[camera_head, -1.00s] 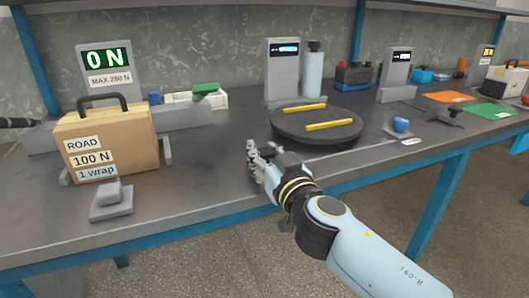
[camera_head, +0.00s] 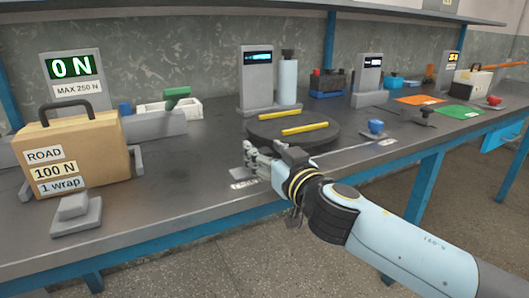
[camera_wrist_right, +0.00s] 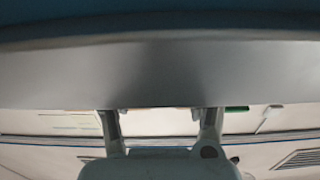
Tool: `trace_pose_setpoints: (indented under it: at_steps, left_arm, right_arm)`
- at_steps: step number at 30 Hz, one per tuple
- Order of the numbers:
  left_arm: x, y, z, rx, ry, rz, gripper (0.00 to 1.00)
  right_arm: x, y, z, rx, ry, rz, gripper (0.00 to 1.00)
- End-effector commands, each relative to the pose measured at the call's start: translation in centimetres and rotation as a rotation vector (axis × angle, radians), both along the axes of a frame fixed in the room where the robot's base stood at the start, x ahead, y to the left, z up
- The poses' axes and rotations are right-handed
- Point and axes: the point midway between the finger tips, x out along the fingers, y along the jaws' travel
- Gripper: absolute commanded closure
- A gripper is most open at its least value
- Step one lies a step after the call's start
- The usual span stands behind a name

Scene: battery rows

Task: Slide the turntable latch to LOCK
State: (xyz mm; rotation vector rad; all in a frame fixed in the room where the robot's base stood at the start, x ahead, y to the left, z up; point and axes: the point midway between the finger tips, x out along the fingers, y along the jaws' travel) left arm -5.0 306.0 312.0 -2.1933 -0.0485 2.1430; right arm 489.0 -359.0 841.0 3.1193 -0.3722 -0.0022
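The round dark turntable (camera_head: 262,137) sits on the grey bench in the head view, with two yellow bars (camera_head: 305,129) lying across its top. My right gripper (camera_head: 249,160) is at its near left side, low over the bench top. Its two fingers stand apart in the right wrist view (camera_wrist_right: 162,115), with nothing clear between them. A small white label (camera_head: 243,184) lies on the bench beside the fingers; its text is too small to read. I cannot make out the latch; the gripper may hide it. My left gripper is not in view.
A tan case (camera_head: 75,153) marked ROAD 100 N stands at the left, with a grey pad (camera_head: 76,210) before it. A grey display post (camera_head: 257,78) and a bottle (camera_head: 288,80) stand behind the turntable. A blue knob (camera_head: 376,127) is to its right.

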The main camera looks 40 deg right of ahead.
Motion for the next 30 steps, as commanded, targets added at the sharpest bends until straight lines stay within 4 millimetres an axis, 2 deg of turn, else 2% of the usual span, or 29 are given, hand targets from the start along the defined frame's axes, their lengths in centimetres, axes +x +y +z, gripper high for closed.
trace_pose_setpoints:
  at_steps: [7,10,14,21,25,30]
  left_arm:
    - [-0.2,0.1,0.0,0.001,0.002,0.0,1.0]
    - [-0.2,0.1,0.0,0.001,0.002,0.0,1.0]
    - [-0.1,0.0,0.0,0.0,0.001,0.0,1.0]
    - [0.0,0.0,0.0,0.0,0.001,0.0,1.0]
    - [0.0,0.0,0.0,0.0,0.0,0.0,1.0]
    - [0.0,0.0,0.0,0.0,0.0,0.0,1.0]
  right_arm:
    - [-0.1,0.1,0.0,0.001,0.0,0.001,0.46]
    - [-0.9,0.3,-0.1,0.0,0.001,0.002,0.46]
    - [-3.2,0.8,-0.2,0.002,0.004,0.002,0.46]
    - [-8.5,2.0,-0.1,0.001,0.004,0.0,0.46]
    - [-10.5,2.5,-0.1,0.001,0.003,-0.001,0.46]
    - [-11.6,2.8,0.0,0.0,0.0,0.0,0.46]
